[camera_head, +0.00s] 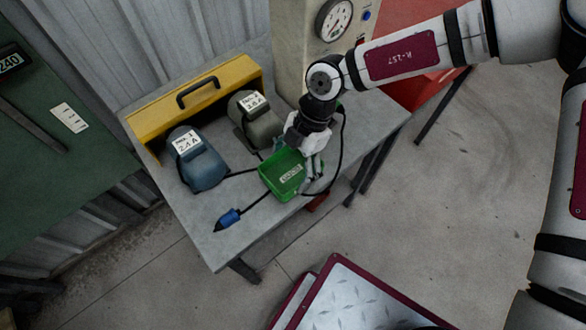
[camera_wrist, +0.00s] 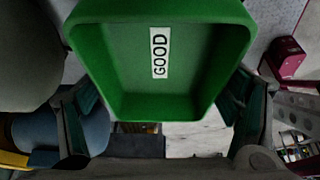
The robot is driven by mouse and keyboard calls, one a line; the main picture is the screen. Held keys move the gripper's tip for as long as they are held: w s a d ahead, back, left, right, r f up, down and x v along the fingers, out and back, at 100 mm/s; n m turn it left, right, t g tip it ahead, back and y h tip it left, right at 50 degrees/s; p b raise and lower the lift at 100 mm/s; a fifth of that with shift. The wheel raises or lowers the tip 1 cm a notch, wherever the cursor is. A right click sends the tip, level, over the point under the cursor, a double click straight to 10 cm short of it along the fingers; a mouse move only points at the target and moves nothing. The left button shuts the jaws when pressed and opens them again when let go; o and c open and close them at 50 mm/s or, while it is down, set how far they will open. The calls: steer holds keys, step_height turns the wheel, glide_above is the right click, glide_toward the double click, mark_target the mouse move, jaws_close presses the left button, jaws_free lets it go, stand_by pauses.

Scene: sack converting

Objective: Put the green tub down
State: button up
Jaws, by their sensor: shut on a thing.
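The green tub (camera_head: 283,188) is an open-topped box with a white label inside. In the wrist view the tub (camera_wrist: 110,60) fills the upper middle, and its label reads GOOD. My gripper (camera_head: 310,160) is at the tub's upper right side in the head view. Its two fingers (camera_wrist: 160,105) lie on either side of the tub in the wrist view, shut on it. The tub appears over the grey table (camera_head: 240,240) near its front edge. I cannot tell whether its underside touches the tabletop.
A blue motor (camera_head: 200,168) and a grey-green motor (camera_head: 258,124) stand behind the tub, before a yellow cover (camera_head: 205,92) with a black handle. A cable with a blue connector (camera_head: 229,218) lies at the table's front left. A gauge panel (camera_head: 318,50) stands behind. The front left tabletop is mostly clear.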

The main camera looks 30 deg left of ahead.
mark_target(292, 170)
steer(key=shift+w+a+f+b, duration=0.3)
steer(key=shift+w+a+b, duration=0.05)
steer(key=shift+w+b, duration=0.05)
step_height(292, 170, down, 3)
steer(key=b, duration=0.4)
steer(key=shift+f, duration=0.15)
steer(key=shift+s, duration=0.1)
steer(key=o, duration=1.2)
steer(key=shift+d, duration=0.1)
